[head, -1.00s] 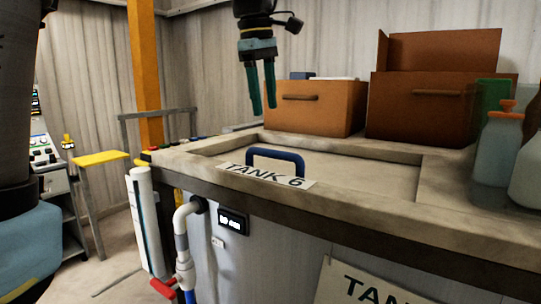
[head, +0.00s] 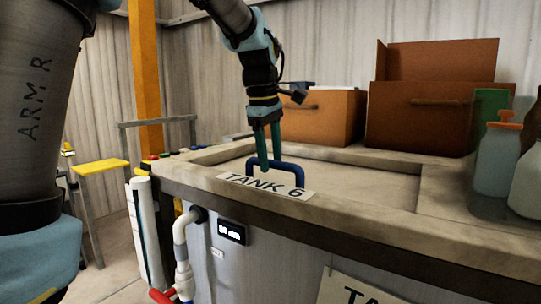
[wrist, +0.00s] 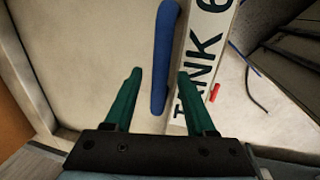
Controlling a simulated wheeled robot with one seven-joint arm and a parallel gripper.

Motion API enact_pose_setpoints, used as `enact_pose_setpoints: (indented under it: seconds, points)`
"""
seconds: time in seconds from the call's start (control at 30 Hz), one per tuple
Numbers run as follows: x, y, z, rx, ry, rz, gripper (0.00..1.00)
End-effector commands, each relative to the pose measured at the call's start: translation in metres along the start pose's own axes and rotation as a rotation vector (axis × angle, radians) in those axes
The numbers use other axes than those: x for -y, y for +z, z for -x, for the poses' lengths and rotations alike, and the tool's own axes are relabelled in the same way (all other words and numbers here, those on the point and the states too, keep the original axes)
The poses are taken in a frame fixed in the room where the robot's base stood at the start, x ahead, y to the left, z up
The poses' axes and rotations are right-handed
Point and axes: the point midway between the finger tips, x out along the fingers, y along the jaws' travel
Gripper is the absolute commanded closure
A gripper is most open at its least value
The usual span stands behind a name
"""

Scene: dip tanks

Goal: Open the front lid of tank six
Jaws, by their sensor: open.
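Tank six has a pale recessed front lid (head: 365,182) set into its stone-like top, and the lid looks closed. A blue U-shaped handle (head: 289,166) stands up from it beside the white "TANK 6" label (head: 240,181). My gripper (head: 269,167) points down at the handle with its green fingers open. In the wrist view the blue handle bar (wrist: 164,50) runs between the two fingertips (wrist: 160,73). I cannot tell whether either finger touches the bar. The wrist view also shows the lid (wrist: 95,45) and the label (wrist: 205,55).
Two brown boxes (head: 420,118) stand at the back of the tank top. Bottles (head: 497,160) with an orange-capped one stand at the right edge. A pipe (head: 181,245) and a small display (head: 232,231) are on the tank front. A yellow-topped stand (head: 100,166) is at left.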

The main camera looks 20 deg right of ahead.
Motion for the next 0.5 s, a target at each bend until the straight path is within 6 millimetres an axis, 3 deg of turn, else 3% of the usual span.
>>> enact_pose_setpoints:
  seconds: [0.1, 0.5]
  points:
    - [0.0000, 0.0000, 0.0000, 0.000, 0.000, 0.000, 0.44]
    - [0.0001, 0.0000, 0.0002, 0.000, -0.001, -0.001, 0.89]
